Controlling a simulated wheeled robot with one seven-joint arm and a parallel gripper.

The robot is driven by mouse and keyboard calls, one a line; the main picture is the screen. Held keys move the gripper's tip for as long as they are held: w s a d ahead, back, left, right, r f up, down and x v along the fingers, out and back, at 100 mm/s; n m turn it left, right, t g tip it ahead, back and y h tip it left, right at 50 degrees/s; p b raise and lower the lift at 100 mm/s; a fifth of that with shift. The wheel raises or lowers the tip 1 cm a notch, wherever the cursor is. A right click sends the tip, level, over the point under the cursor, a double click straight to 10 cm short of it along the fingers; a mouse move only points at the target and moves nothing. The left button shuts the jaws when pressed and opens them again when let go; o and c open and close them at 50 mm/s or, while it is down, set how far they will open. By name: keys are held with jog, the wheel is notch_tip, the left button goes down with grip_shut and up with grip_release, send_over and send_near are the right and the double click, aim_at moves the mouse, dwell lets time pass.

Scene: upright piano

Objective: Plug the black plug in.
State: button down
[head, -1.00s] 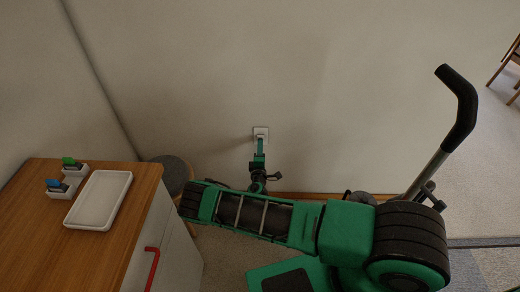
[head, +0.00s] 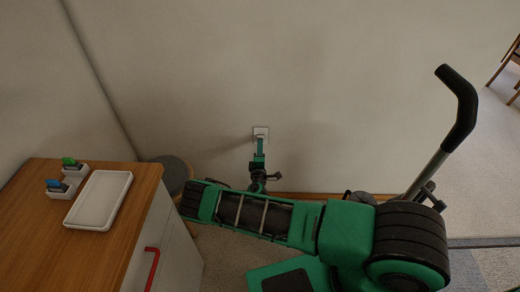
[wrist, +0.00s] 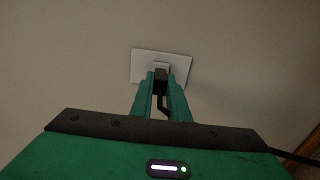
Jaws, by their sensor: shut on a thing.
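My gripper (wrist: 162,80) is shut on the black plug (wrist: 161,87), which sits between its green fingers in the wrist view. The plug is at the front of the white wall socket (wrist: 179,68). I cannot tell whether its pins are in the socket, as the front of the plug and the fingertips cover that part. A black cord hangs below the plug between the fingers. In the head view my gripper (head: 260,143) reaches up to the socket (head: 261,131) low on the wall, and the plug is too small to make out.
A wooden-topped cabinet (head: 101,240) with a red handle (head: 152,268) stands at the left, with a white tray (head: 99,200) and small blue and green items on top. A round stool (head: 170,172) stands beside it. The wall around the socket is bare.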

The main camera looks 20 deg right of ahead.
jog(key=shift+w+d, duration=0.1)
jog(key=shift+w, duration=0.3)
dwell(0.4)
jog(key=c, duration=1.6)
grip_release()
jog(key=shift+s, duration=0.1)
jog(key=v, duration=1)
jog(key=shift+s, duration=0.3)
